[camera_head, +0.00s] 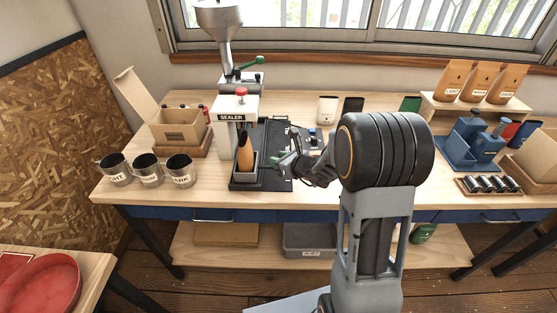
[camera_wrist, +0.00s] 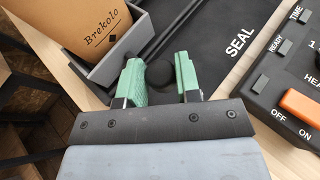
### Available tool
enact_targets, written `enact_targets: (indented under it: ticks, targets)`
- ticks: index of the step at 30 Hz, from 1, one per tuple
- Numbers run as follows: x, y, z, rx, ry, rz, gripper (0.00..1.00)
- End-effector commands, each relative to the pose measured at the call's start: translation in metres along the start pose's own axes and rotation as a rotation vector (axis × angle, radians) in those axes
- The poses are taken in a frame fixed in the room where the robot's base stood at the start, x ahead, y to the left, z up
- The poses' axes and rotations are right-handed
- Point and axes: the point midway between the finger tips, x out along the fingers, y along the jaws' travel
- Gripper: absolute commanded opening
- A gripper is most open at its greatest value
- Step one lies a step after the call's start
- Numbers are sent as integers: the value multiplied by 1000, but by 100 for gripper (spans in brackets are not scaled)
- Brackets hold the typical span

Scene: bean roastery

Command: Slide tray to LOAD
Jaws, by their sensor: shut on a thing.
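The grey tray (camera_head: 237,176) stands on a black slide base (camera_head: 273,135), in front of the white sealer (camera_head: 235,107). A brown bag (camera_head: 245,153) marked "Brekolo" stands in it. In the wrist view the tray wall (camera_wrist: 118,64) is at upper left, with the bag (camera_wrist: 90,22) inside. My gripper (camera_head: 277,164) is at the tray's right side. Its green fingers (camera_wrist: 158,82) are shut around a round black knob (camera_wrist: 160,72) beside the tray. "SEAL" is printed on the base (camera_wrist: 215,40) to the right. I see no LOAD mark.
A control panel (camera_wrist: 290,75) with an orange switch lies right of the base. Metal cups (camera_head: 148,170) and an open carton (camera_head: 178,124) stand to the left. A blue fixture (camera_head: 470,145) is at the right. The front bench strip is clear.

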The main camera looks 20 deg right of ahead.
Motion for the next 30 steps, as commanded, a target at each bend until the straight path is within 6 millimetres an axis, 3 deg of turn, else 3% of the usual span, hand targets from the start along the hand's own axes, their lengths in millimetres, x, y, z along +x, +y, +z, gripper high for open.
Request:
enact_targets:
  ticks: [5, 6, 13, 23, 30]
  targets:
    - [-1, 2, -3, 3, 7, 6, 0]
    - [-1, 3, -4, 4, 7, 6, 33]
    - [0, 2, -3, 3, 5, 4, 55]
    - [-5, 0, -2, 2, 2, 1, 56]
    - [-44, -1, -1, 2, 1, -3, 56]
